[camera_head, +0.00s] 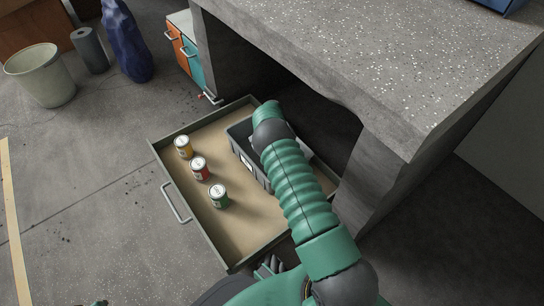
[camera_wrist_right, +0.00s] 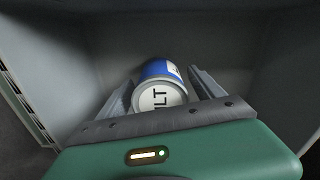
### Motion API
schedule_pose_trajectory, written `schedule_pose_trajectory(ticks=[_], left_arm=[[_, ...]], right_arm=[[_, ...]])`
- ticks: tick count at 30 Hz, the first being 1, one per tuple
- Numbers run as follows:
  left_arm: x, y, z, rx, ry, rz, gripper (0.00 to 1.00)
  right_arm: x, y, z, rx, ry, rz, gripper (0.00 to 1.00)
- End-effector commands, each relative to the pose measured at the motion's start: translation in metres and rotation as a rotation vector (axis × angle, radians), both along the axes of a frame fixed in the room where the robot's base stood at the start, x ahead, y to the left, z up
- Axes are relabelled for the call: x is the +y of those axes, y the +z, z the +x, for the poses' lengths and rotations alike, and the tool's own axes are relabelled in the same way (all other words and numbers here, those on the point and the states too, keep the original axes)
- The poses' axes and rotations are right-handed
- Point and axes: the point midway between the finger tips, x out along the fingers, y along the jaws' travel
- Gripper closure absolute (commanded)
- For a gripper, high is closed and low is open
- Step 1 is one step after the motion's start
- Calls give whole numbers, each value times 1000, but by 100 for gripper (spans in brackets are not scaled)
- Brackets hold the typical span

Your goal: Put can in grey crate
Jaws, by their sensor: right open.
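A grey crate (camera_head: 240,135) stands in the open drawer, partly hidden under my right arm in the head view. In the right wrist view, grey crate walls (camera_wrist_right: 235,45) surround a blue can (camera_wrist_right: 158,70) with a pale end marked with dark letters. My right gripper (camera_wrist_right: 162,82) is open, with its fingers on either side of the can. Whether the can rests on the crate floor cannot be told. In the drawer, left of the crate, stand a yellow can (camera_head: 183,147), a red can (camera_head: 200,168) and a green can (camera_head: 219,196).
The drawer (camera_head: 240,232) is pulled out from under a speckled concrete bench (camera_head: 370,60), whose edge overhangs the right side. A pale bin (camera_head: 40,75), a grey roll (camera_head: 88,50) and a blue bag-like object (camera_head: 125,42) stand on the floor at back left.

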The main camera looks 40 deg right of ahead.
Motion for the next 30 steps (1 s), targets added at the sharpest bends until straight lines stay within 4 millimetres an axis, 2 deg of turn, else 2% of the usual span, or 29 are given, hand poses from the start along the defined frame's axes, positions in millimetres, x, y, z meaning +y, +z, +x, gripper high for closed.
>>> schedule_pose_trajectory(ticks=[9,14,17,20,23,26,27,30], left_arm=[[0,52,0,0,0,0,59],[0,60,0,0,0,0,59],[0,58,0,0,0,0,59],[0,57,0,0,0,0,59],[0,57,0,0,0,0,59],[0,57,0,0,0,0,59],[0,57,0,0,0,0,59],[0,57,0,0,0,0,59]], right_arm=[[0,64,0,-2,0,0,23],[4,85,1,-5,16,-2,23],[22,110,1,-23,88,-7,23],[60,150,-5,-52,237,-13,23],[111,187,-23,-79,444,-23,23],[165,220,-50,-110,677,-39,23],[187,231,-65,-123,779,-49,23],[235,252,-107,-153,1039,-83,23]])
